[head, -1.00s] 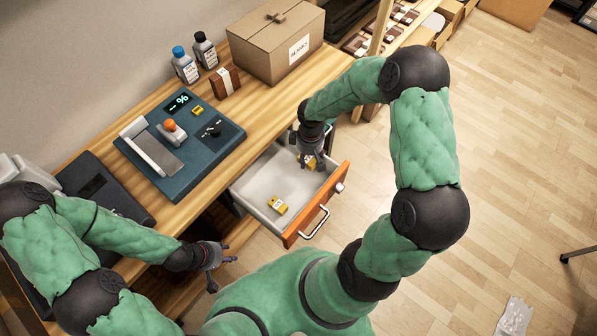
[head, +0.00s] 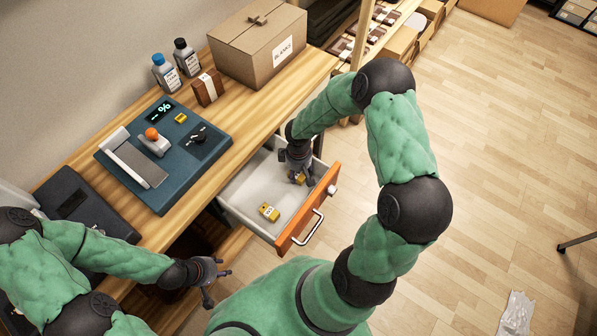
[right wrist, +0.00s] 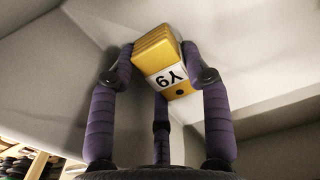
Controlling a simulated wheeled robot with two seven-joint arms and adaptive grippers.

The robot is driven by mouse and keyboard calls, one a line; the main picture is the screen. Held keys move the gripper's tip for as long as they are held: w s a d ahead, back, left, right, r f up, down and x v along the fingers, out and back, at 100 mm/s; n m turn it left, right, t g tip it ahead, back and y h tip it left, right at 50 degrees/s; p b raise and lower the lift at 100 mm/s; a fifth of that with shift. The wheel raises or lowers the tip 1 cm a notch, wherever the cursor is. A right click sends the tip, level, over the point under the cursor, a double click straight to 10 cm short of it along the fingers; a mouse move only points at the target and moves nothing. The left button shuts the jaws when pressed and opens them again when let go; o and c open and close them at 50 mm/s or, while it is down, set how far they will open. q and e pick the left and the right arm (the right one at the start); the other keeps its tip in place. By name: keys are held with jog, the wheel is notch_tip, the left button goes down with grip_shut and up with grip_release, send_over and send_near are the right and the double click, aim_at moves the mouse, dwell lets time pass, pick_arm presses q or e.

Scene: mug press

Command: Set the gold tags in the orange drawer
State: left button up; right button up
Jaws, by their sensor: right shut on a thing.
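The orange-fronted drawer (head: 290,240) is pulled out below the bench, with a pale interior. One gold tag (head: 269,212) lies on its floor near the front left. My right gripper (head: 299,178) is inside the drawer toward its right end. It is shut on another gold tag, which shows in the right wrist view (right wrist: 160,55) between the fingers, with a white label reading "Y9". The drawer's pale walls surround it there. My left gripper (head: 217,283) is empty, its fingers spread, left of and apart from the drawer.
A blue press (head: 165,150) with an orange knob stands on the bench, with a small yellow piece (head: 180,118) on it. A cardboard box (head: 260,45), bottles (head: 165,73) and a brown block (head: 207,88) stand behind. The floor at right is mostly clear.

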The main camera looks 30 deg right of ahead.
jog(key=o, duration=1.2)
jog(key=shift+r, duration=0.15)
jog(key=shift+r+p, duration=0.35)
jog(key=shift+p, duration=0.05)
notch_tip(320, 180, up, 11)
jog(key=p, duration=0.4)
jog(key=shift+r+p, duration=0.15)
jog(key=shift+p, duration=0.2)
